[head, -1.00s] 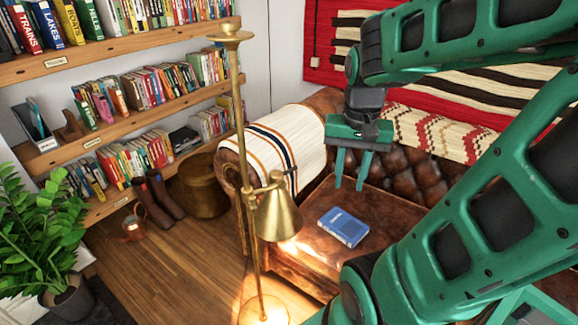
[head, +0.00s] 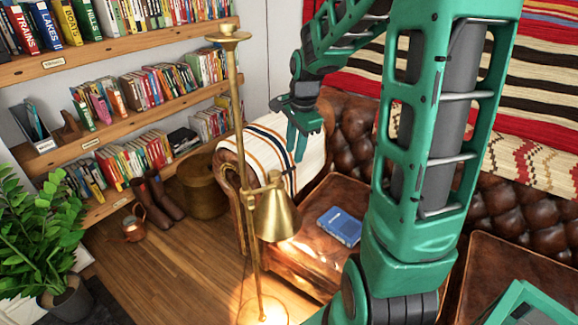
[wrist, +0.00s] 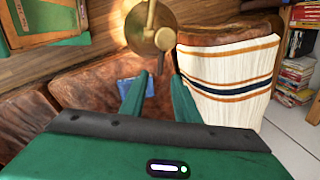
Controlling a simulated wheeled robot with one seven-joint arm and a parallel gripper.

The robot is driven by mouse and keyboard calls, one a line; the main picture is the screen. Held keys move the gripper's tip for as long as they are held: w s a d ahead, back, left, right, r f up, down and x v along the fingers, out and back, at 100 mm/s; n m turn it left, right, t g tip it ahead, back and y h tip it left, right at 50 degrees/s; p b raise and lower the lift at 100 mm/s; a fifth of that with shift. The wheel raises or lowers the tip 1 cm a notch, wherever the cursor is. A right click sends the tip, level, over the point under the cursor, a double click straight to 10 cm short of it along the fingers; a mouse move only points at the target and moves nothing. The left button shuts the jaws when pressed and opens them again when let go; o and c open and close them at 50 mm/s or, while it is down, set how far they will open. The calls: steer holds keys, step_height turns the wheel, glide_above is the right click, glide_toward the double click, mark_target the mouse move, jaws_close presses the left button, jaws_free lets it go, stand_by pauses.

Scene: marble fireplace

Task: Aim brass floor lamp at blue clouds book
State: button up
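The brass floor lamp (head: 240,120) stands upright in front of the sofa's arm. Its cone shade (head: 277,216) hangs on a jointed side arm and points down. Bright light falls on the floor at its base and on the sofa's front edge. The blue book (head: 340,227) lies flat on the brown leather seat, right of the shade. My gripper (head: 295,150) is above the draped sofa arm, up and right of the shade. In the wrist view its fingers (wrist: 159,75) are apart with nothing held. A round brass lamp part (wrist: 150,28) shows beyond them; the book (wrist: 128,90) is partly hidden by a finger.
The leather sofa (head: 345,185) has a striped white blanket (head: 262,150) over its arm. Bookshelves (head: 130,70) line the left wall. A brass pot (head: 203,190), boots and a copper can stand on the floor. A plant (head: 40,235) is at left. Wooden floor before the lamp is clear.

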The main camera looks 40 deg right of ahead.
mark_target(292, 168)
steer(key=f, duration=0.4)
steer(key=w+f, duration=0.1)
steer(key=f, duration=0.1)
steer(key=shift+w+f, duration=0.1)
steer(key=shift+f, duration=0.2)
steer(key=shift+c, duration=0.6)
jaws_close()
